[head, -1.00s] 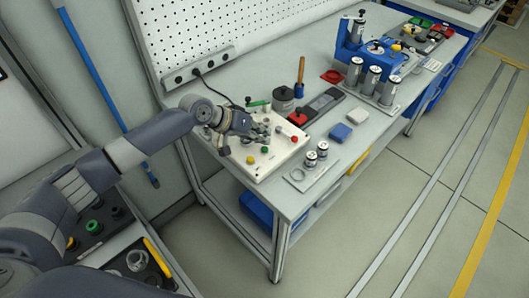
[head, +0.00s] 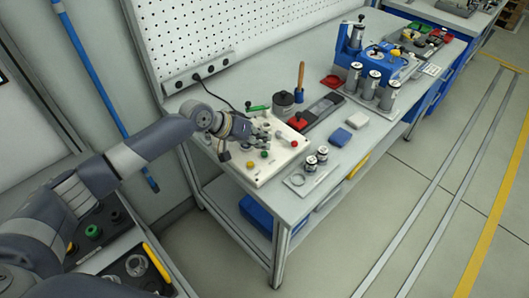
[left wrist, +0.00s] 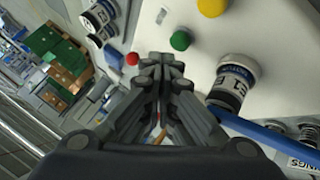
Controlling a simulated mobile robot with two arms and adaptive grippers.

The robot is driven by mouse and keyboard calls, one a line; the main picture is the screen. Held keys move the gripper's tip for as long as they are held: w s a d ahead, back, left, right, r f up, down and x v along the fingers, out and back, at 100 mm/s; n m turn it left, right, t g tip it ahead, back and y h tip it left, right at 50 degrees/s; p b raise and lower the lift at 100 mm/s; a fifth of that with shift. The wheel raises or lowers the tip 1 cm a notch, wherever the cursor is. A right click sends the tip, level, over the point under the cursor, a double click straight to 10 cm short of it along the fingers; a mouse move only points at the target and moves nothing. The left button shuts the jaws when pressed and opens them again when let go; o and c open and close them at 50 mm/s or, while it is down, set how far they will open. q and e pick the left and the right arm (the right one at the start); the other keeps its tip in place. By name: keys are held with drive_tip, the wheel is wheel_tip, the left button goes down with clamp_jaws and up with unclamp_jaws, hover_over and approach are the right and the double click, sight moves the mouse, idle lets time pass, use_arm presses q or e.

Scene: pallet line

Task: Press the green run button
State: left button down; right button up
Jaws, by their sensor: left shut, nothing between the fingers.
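The white control box (head: 270,171) sits on the near left part of the bench. On its top are a green button (head: 250,164), a yellow button (head: 264,154) and a red button (head: 293,144). My left gripper (head: 265,134) is shut and empty over the box, behind the green and yellow buttons in the head view. In the left wrist view, my left fingertips (left wrist: 160,62) are together between the red button (left wrist: 132,58) and the green button (left wrist: 180,40); the yellow button (left wrist: 210,7) is at the top edge. I cannot tell the fingertips' height. My right gripper is not in view.
A dark pot (head: 284,103) and an orange-handled tool (head: 300,82) stand behind. A blue fixture (head: 368,60) is farther back. A blue block (head: 341,136) lies on the bench.

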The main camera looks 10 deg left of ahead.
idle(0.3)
use_arm(q)
drive_tip(key=shift+f, duration=0.15)
drive_tip(key=shift+f, duration=0.25)
drive_tip(key=shift+f, duration=0.15)
idle(0.4)
drive_tip(key=shift+f+b, duration=0.35)
drive_tip(key=shift+f, duration=0.15)
drive_tip(key=shift+s+r, duration=0.1)
idle(0.5)
drive_tip(key=shift+r+p, duration=0.85)
drive_tip(key=shift+p, duration=0.1)
drive_tip(key=shift+r, duration=0.15)
